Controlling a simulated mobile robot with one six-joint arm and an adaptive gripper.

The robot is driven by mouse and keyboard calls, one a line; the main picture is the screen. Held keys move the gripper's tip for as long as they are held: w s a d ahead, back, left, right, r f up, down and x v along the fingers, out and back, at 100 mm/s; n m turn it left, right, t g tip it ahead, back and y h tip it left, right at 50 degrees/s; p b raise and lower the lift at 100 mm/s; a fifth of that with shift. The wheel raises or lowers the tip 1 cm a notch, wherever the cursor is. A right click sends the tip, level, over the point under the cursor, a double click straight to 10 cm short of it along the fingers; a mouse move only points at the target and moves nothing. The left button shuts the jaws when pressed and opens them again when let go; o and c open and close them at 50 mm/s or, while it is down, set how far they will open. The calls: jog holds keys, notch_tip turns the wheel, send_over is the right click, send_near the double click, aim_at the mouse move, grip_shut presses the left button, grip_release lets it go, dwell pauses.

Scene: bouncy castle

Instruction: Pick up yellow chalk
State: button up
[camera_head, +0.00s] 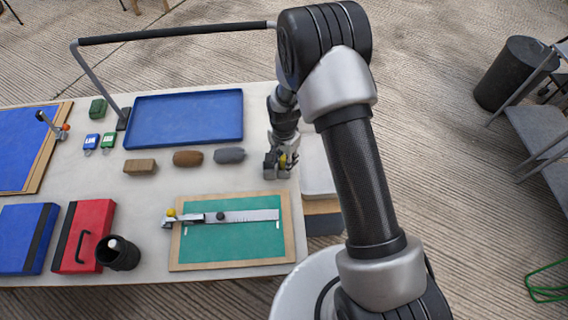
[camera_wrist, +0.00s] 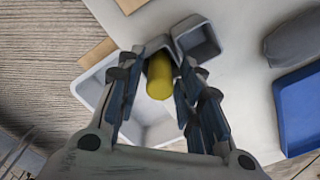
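The yellow chalk (camera_wrist: 160,76) is a short cylinder in the wrist view, between the two fingers of my gripper (camera_wrist: 161,88). Its far end is at a small grey square cup, and it seems to stand in it. A second grey cup (camera_wrist: 197,41) beside it looks empty. My gripper is open, with one finger on each side of the chalk and apparent gaps between. In the head view, my gripper (camera_head: 280,162) is low at the table's right edge, and only a bit of yellow (camera_head: 283,160) shows there; the rest is hidden.
A white bin (camera_head: 318,178) stands just off the table's right edge. Left of my gripper lie a grey eraser-like block (camera_head: 230,155), a brown one (camera_head: 187,158) and a blue tray (camera_head: 185,118). A green cutting mat (camera_head: 230,243) lies in front.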

jog(key=c, duration=0.6)
jog(key=shift+c, duration=0.2)
